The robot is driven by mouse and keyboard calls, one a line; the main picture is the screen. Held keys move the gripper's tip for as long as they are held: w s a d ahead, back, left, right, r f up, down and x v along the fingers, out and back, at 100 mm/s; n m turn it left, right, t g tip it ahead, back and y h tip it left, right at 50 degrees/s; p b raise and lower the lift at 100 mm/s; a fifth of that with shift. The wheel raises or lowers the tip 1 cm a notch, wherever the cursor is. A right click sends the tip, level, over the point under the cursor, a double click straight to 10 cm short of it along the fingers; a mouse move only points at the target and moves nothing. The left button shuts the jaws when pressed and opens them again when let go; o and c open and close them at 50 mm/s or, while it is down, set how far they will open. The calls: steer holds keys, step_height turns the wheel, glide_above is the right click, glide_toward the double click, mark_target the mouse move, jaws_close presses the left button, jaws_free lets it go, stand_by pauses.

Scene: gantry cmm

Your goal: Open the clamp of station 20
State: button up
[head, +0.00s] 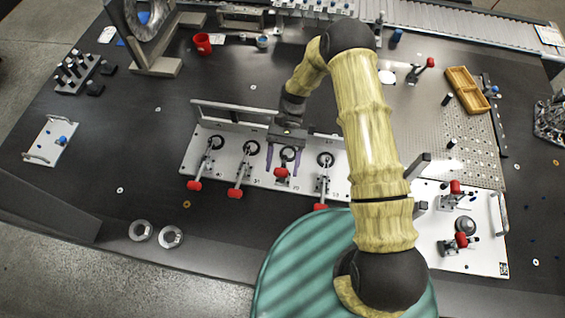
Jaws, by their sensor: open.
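A white fixture plate (262,178) in the middle of the table carries a row of toggle clamps with red-tipped levers. My gripper (283,161) is over the third clamp from the left, its two purple fingers apart, one on either side of that clamp. This clamp's red handle (281,173) shows just in front of the fingers; I cannot tell whether they touch it. The other levers, with red tips at the first (194,185), second (235,193) and fourth (320,207) clamps, reach toward the plate's front edge. The station numbers are too small to read surely, so I cannot tell which clamp is station 20.
A grey rail (235,108) runs behind the clamps. Another white plate (480,262) with red-handled clamps lies at the right, near my arm. A red mug (203,43) and an orange tray (467,89) stand farther back.

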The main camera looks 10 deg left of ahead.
steer(key=shift+s+a, duration=0.15)
steer(key=shift+s, duration=0.15)
steer(key=shift+w+r, duration=0.1)
steer(key=shift+w, duration=0.45)
steer(key=b+v, duration=0.3)
steer(key=v, duration=1.3)
steer(key=shift+w+r+b, duration=0.2)
steer(key=shift+r+b, duration=0.05)
steer(key=shift+b, duration=0.15)
steer(key=s+d+r+t+p, duration=0.1)
steer(key=s+d+r+t, duration=0.5)
steer(key=s+d+t, duration=0.1)
steer(key=s+d+r+n+t+h+p, duration=0.1)
steer(key=s+d+r+t+p, duration=0.1)
steer(key=s+d+r+t, duration=0.3)
steer(key=s+d+t, duration=0.3)
steer(key=s+d, duration=0.1)
steer(key=d, duration=0.2)
steer(key=shift+s+d+r, duration=0.3)
steer(key=shift+s+r, duration=0.1)
